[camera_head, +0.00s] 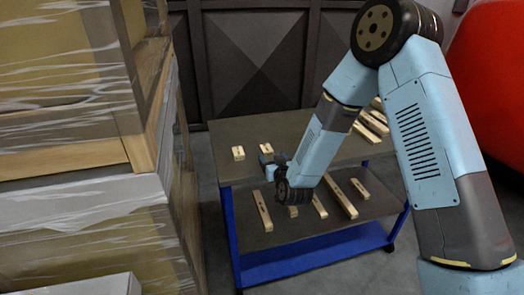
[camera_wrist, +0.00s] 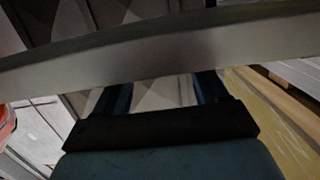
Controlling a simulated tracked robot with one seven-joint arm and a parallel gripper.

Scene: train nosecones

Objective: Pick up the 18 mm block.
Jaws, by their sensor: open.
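Several pale wooden blocks of differing lengths lie on a blue-legged trolley with a grey top (camera_head: 225,133). Two short blocks are on the top, one at the left (camera_head: 238,153) and one further right (camera_head: 266,148). A longer block (camera_head: 262,210) and several others lie on the level below. No size marks can be read, so I cannot tell which is the 18 mm block. My gripper (camera_head: 267,160) is at the trolley, close below the right short block in the head view. In the wrist view my gripper (camera_wrist: 160,88) has its fingers apart; no block shows between them.
More long blocks (camera_head: 372,122) lie at the right of the trolley top, partly behind my arm. Film-wrapped crates (camera_head: 85,190) stand close on the left. A large red rounded body (camera_head: 495,85) is at the right. A grey band (camera_wrist: 160,45) crosses the wrist view near the fingertips.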

